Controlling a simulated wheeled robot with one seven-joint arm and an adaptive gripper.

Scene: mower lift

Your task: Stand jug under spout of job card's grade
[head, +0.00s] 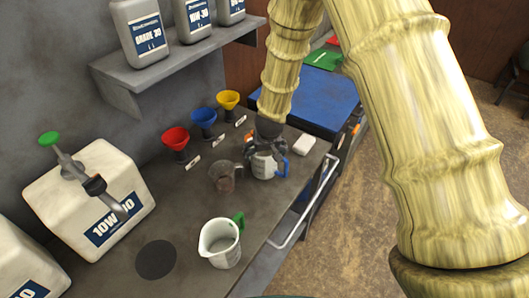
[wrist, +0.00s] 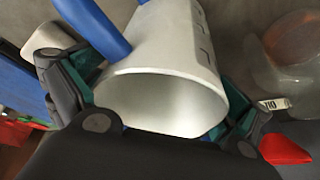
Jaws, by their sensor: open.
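A white jug with a blue handle (head: 263,168) stands on the grey bench. My gripper (head: 268,137) is over it, and in the wrist view the open fingers (wrist: 158,92) lie on both sides of the jug (wrist: 165,50); contact cannot be told. A white jug with a green handle (head: 220,243) and a smoky clear jug (head: 224,177) stand apart on the bench. A white oil container (head: 85,190) labelled 10W, its last digits partly hidden, has a green-knobbed tap with a spout (head: 120,209). A second container (head: 25,265) is cut off at left. No job card is readable.
A round black pad (head: 156,259) lies near the spout. Red (head: 176,139), blue (head: 203,117) and yellow (head: 228,99) funnels line the back. A shelf (head: 170,68) holds oil bottles. A metal rail (head: 305,205) edges the bench front. A white block (head: 303,144) lies right of the gripper.

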